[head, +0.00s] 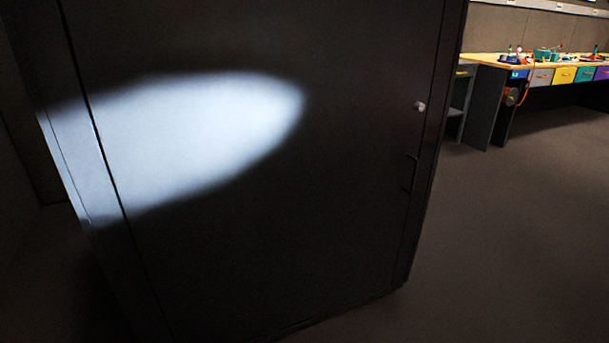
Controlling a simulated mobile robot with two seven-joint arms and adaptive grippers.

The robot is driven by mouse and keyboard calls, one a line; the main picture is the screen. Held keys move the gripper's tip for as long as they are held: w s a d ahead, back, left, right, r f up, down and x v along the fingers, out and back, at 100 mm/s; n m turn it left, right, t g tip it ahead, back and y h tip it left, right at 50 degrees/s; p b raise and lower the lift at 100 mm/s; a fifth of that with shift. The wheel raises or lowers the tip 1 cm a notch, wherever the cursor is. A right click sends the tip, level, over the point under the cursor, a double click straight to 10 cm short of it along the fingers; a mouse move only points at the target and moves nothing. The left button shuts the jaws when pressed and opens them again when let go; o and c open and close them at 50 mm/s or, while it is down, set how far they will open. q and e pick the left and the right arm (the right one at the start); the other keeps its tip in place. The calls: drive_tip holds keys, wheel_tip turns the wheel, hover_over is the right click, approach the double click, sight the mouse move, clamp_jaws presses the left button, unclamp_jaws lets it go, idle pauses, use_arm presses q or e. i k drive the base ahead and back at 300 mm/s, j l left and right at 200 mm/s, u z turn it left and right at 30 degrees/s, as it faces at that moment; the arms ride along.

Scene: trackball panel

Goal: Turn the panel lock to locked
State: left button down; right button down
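A tall dark cabinet (250,240) fills the left and middle of the head view, with its broad door-like face towards me. A small round pale metal knob or lock (420,106) sits high near the face's right edge. A thin dark handle (411,173) is below it. I cannot tell which way the lock is turned, or whether it is the panel lock. No trackball panel can be made out. Neither of my grippers shows in this view.
A bright oval of light (200,130) falls on the cabinet's upper left. A wooden-topped workbench (490,60) with colourful drawers (564,75) and small items stands at the back right. The dark floor (510,240) right of the cabinet is clear.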

sight(419, 105)
drive_tip(key=z, duration=1.55)
drive_tip(key=i+j+z, duration=0.3)
drive_tip(key=j, duration=0.25)
drive_tip(key=j+z, duration=0.15)
drive_tip(key=j, duration=0.15)
